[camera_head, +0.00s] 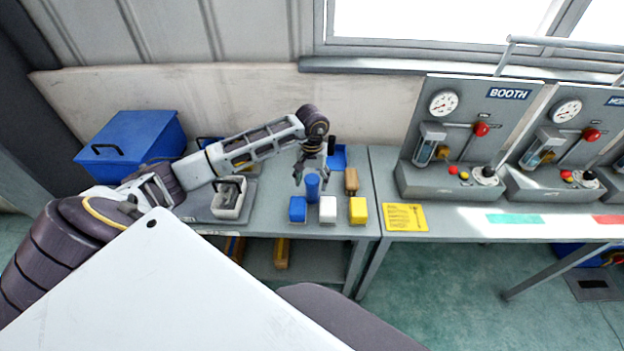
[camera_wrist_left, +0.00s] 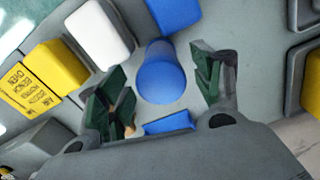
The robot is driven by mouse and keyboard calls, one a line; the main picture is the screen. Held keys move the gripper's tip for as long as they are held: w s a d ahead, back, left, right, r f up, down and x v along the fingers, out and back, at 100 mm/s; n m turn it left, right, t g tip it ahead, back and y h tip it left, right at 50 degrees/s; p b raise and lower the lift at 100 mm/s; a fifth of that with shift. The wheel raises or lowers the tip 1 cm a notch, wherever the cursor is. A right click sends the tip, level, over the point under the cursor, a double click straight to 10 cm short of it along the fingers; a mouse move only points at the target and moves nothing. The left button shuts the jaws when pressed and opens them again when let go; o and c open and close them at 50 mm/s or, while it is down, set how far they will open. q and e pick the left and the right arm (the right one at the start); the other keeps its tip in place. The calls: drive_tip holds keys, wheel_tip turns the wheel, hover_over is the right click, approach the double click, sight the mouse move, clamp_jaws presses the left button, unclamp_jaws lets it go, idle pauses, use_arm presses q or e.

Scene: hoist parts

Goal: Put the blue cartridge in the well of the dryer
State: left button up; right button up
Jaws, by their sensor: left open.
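The blue cartridge (camera_head: 312,188) stands upright on the grey bench, behind a row of blocks. My left gripper (camera_head: 311,177) is above it, pointing down. In the left wrist view the round blue top of the cartridge (camera_wrist_left: 161,72) lies between the two spread, green-padded fingers of the left gripper (camera_wrist_left: 160,84). A gap shows on each side, so the gripper is open and not holding it. Two panel units stand at the right, one marked BOOTH (camera_head: 508,94) and one with a cut-off label (camera_head: 565,135). I cannot tell which thing is the dryer. My right gripper is not in view.
In front of the cartridge are a blue block (camera_head: 298,209), a white block (camera_head: 327,209) and a yellow block (camera_head: 358,210). A brown piece (camera_head: 351,181) stands close at the right. A yellow card (camera_head: 405,218) and a blue lidded box (camera_head: 131,146) lie farther out.

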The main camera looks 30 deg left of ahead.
use_arm(q)
wheel_tip(320, 180, up, 9)
drive_tip(key=shift+r+b, duration=0.1)
drive_tip(key=shift+b, duration=0.8)
wheel_tip(320, 180, up, 2)
drive_tip(key=shift+r, duration=0.25)
drive_tip(key=shift+o, duration=0.6)
